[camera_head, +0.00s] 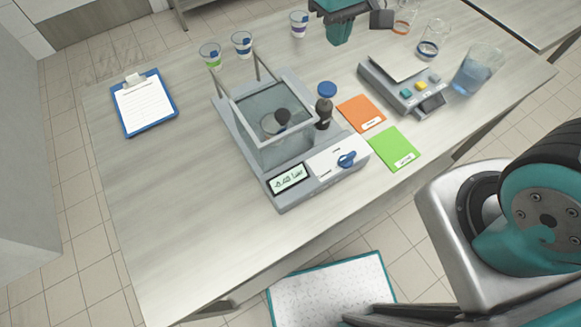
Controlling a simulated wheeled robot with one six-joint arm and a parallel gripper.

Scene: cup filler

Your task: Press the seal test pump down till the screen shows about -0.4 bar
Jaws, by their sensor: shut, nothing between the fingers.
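The seal tester (255,172) is a grey unit on the table with a clear, square-framed chamber (265,146). A black upright knob-like part (324,108), which looks like the pump handle, stands at the chamber's right side. Another dark round knob (282,116) shows at the chamber, with a round shape beside it; whether it is inside or on top I cannot tell. The lit screen (289,179) is on the front; its small digits are not surely readable. A blue turn knob (347,159) is on the front panel. My gripper is not in view.
Orange (361,113) and green (395,148) cards lie right of the tester. A scale (401,90), a beaker of blue liquid (476,72) and several cups stand farther back. A clipboard (145,103) lies at left. The table's left front area is clear.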

